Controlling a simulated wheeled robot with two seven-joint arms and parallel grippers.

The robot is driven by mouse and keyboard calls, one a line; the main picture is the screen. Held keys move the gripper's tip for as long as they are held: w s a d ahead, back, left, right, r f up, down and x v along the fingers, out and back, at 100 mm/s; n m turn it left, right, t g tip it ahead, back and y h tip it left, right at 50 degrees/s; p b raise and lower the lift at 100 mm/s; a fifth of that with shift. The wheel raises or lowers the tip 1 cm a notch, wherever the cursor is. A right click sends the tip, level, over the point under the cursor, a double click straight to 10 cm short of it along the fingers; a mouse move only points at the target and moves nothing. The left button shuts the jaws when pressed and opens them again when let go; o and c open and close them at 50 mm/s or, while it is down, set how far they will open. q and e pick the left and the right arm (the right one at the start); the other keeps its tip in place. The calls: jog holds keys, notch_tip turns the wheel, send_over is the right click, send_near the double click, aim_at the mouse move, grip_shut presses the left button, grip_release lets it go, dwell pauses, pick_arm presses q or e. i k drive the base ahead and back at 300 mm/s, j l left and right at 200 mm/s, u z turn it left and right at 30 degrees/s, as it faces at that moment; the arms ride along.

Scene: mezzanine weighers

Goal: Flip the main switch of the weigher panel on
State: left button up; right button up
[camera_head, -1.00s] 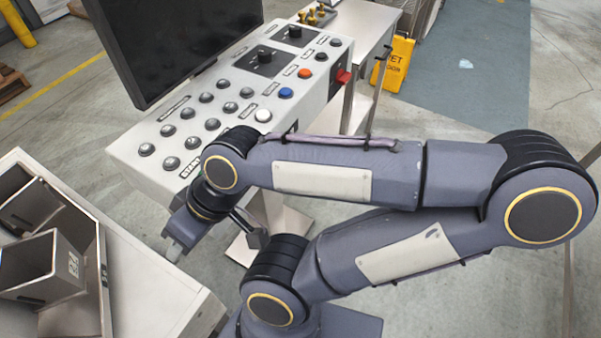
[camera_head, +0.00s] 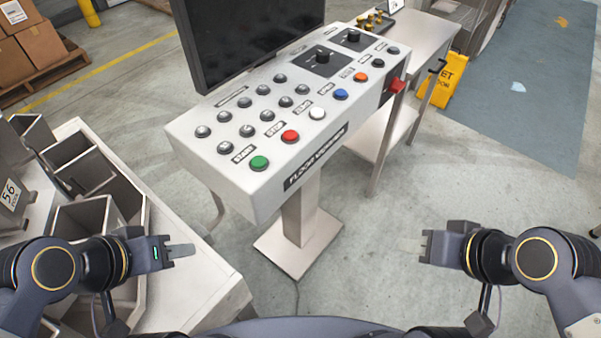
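The weigher panel (camera_head: 295,125) is a light grey sloped console on a post, labelled FLOOR WEIGHER on its front. A red switch (camera_head: 397,86) on a dark plate sits at its right end; I take it for the main switch, but its on or off position is too small to tell. My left gripper (camera_head: 182,251) is at the lower left, in front of the panel and apart from it. My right gripper (camera_head: 410,246) is at the lower right, below and well apart from the red switch.
The panel has green (camera_head: 259,162), red, white, blue and orange buttons, grey buttons and black knobs. A dark screen (camera_head: 250,40) stands behind it. Metal bins (camera_head: 85,215) are at left. A steel table (camera_head: 425,40) and yellow wet-floor sign (camera_head: 446,82) stand beyond.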

aim_at(396, 85)
jog(key=i+l+u, duration=0.1)
jog(key=l, duration=0.3)
jog(key=i+l+u, duration=0.1)
jog(key=l, duration=0.25)
jog(key=i+l+u, duration=0.1)
jog(key=l, duration=0.3)
jog(key=i+l+u, duration=0.1)
jog(key=l, duration=0.35)
jog(key=i, duration=0.1)
